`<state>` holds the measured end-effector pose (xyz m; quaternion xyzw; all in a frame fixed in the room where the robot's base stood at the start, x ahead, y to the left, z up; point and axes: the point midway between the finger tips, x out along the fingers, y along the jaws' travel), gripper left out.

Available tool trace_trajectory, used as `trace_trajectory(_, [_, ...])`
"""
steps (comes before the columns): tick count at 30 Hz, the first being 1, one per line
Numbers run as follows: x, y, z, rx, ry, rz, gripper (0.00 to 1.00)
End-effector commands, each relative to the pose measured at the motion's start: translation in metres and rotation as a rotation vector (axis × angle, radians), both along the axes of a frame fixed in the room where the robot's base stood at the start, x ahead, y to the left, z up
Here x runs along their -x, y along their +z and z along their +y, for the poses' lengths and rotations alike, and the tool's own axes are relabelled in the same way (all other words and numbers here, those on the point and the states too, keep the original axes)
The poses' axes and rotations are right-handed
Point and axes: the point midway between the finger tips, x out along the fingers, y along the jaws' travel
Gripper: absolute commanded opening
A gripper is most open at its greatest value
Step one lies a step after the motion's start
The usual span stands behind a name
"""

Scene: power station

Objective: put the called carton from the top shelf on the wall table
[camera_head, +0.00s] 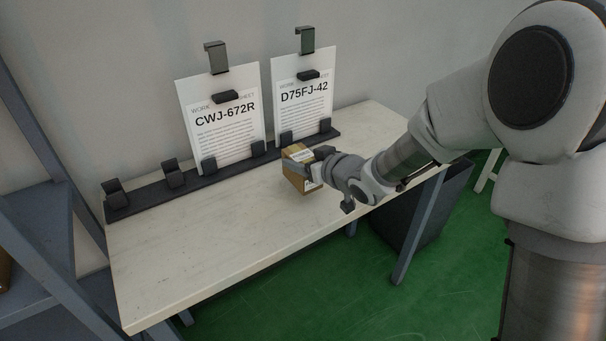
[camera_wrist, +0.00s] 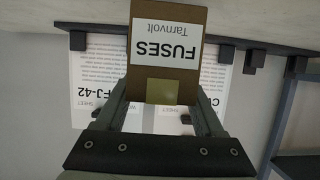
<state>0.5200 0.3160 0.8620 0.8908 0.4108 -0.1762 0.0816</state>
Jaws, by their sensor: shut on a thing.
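A small brown carton (camera_head: 301,176) with white labels is held between the fingers of my gripper (camera_head: 312,165), over the right half of the wall table. In the wrist view the carton (camera_wrist: 167,92) shows a label reading "FUSES Tarnvolt", upside down, and my gripper (camera_wrist: 165,105) has a finger on each side of it. The wall table (camera_head: 210,255) has a pale top and stands against the wall. I cannot tell whether the carton's underside touches the tabletop. The top shelf is not clearly in view.
Two worksheets, CWJ-672R (camera_head: 222,135) and D75FJ-42 (camera_head: 303,105), stand in a dark rack (camera_head: 185,185) along the table's back. A blue-grey shelf frame (camera_head: 40,215) is at the left. A dark bin (camera_head: 430,210) stands beyond the right table leg. The table's left half is clear.

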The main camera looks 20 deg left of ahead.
Motion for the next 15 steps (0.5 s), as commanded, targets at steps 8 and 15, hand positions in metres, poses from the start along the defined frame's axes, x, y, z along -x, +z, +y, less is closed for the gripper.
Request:
trace_trajectory(8, [0.000, -0.034, 0.000, -0.001, 0.000, -0.001, 0.00])
trace_trajectory(15, [0.000, -0.034, 0.000, -0.001, 0.000, -0.002, 0.00])
